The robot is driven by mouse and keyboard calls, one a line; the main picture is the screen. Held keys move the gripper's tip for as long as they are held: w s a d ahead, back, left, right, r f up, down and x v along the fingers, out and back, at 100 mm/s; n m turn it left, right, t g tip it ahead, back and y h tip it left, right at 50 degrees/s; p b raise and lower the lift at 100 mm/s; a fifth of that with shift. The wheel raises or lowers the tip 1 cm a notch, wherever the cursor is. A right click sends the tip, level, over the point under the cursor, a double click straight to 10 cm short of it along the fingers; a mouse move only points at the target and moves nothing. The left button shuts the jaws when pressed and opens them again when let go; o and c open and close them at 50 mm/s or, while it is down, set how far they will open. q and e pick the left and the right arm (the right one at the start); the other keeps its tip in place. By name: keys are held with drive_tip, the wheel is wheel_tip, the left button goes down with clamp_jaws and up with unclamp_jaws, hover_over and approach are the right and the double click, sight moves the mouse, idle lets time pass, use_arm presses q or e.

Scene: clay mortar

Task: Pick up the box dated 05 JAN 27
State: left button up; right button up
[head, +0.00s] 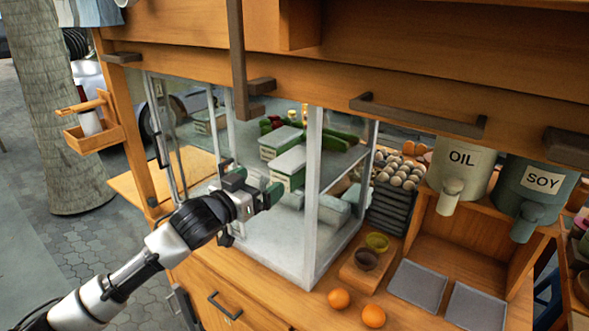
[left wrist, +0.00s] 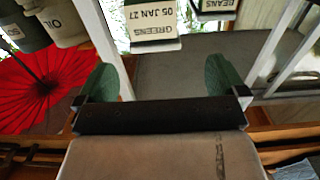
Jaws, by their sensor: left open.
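The box dated 05 JAN 27 (left wrist: 155,25), labelled GREENS, shows upside down at the top of the left wrist view. In the head view, a green box with a pale lid (head: 290,167) on the case shelf is probably the same one; its print is too small to read there. A BEANS box (left wrist: 214,5) is beside it, cut off by the frame; its date is not readable. My left gripper (head: 253,188) is at the glass case's front, open and empty. Its fingers (left wrist: 160,77) are apart from the GREENS box. My right gripper is not in view.
The case's white upright (head: 312,195) stands just right of my left gripper. Another green box (head: 281,142) is farther back on the shelf. Egg trays (head: 397,180), two bowls, two oranges (head: 340,298) and OIL and SOY dispensers (head: 461,170) are to the right.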

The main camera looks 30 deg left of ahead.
sight(288, 165)
use_arm(q)
drive_tip(key=w, duration=0.1)
drive_tip(key=w+p, duration=0.1)
drive_tip(key=w, duration=0.3)
drive_tip(key=shift+d+p, duration=0.3)
drive_tip(key=shift+w+r+p, duration=0.15)
drive_tip(key=shift+w+p, duration=0.15)
drive_tip(key=shift+w, duration=0.05)
drive_tip(key=w+p, duration=0.1)
drive_tip(key=w, duration=0.1)
drive_tip(key=w+d+p, duration=0.1)
drive_tip(key=w, duration=0.1)
drive_tip(key=shift+w, duration=0.1)
drive_tip(key=shift+w+f, duration=0.2)
drive_tip(key=shift+s+a, duration=0.1)
drive_tip(key=shift+s, duration=0.05)
drive_tip(key=shift+c, duration=0.8)
drive_tip(key=c, duration=0.9)
drive_tip(key=shift+r, duration=0.1)
